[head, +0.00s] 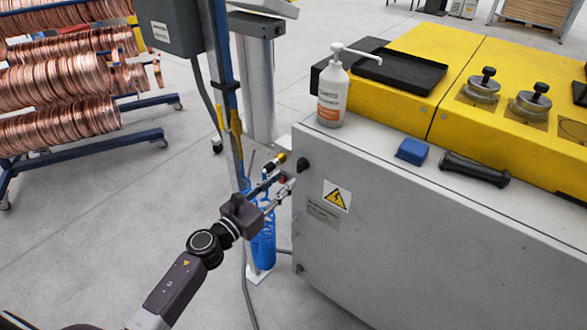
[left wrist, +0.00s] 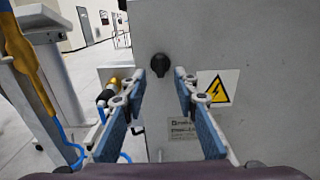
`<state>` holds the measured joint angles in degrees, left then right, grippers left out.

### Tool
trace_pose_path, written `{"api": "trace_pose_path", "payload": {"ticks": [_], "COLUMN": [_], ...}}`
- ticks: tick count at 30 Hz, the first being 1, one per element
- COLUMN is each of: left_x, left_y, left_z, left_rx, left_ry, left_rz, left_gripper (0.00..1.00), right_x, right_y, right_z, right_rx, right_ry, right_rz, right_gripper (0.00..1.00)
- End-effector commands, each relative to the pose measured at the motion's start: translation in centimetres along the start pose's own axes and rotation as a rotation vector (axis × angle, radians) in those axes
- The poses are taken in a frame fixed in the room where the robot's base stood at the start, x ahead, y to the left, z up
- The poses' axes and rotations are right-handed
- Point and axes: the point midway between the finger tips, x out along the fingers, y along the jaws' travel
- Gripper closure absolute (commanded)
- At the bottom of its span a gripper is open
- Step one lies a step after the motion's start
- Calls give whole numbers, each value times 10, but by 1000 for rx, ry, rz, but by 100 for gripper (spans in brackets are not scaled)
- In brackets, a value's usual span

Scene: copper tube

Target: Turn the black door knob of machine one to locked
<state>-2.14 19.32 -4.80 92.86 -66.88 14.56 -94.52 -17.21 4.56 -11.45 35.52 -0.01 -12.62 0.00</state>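The black door knob (head: 303,164) sits at the upper left corner of the grey machine cabinet (head: 420,250). In the left wrist view the knob (left wrist: 160,64) is straight ahead, its handle close to upright, framed between the fingertips. My left gripper (head: 280,184) is open and empty, just left of the knob in the head view and apart from it. Its two blue-padded fingers also show in the left wrist view (left wrist: 160,80). A second small black knob (head: 300,268) is low on the same cabinet edge. My right gripper is out of view.
A yellow warning sign (head: 337,196) is right of the knob. A post with a blue coiled hose (head: 263,245) stands left of the cabinet, close to my left gripper. A white pump bottle (head: 333,95) stands on the cabinet top. Copper coils (head: 60,90) are at the far left.

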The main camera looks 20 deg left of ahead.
Motion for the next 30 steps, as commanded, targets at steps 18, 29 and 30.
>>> {"api": "trace_pose_path", "payload": {"ticks": [18, 29, 30], "left_x": [59, 59, 59], "left_y": [0, 0, 0], "left_z": [0, 0, 0], "left_rx": [-5, -5, -5], "left_ry": [0, 0, 0], "left_rz": [0, 1, 1], "left_gripper": [72, 91, 96], "right_x": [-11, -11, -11], "right_y": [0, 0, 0], "right_z": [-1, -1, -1], "right_rx": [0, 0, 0], "right_ry": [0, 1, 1], "right_rz": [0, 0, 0], "right_gripper": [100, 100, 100]}}
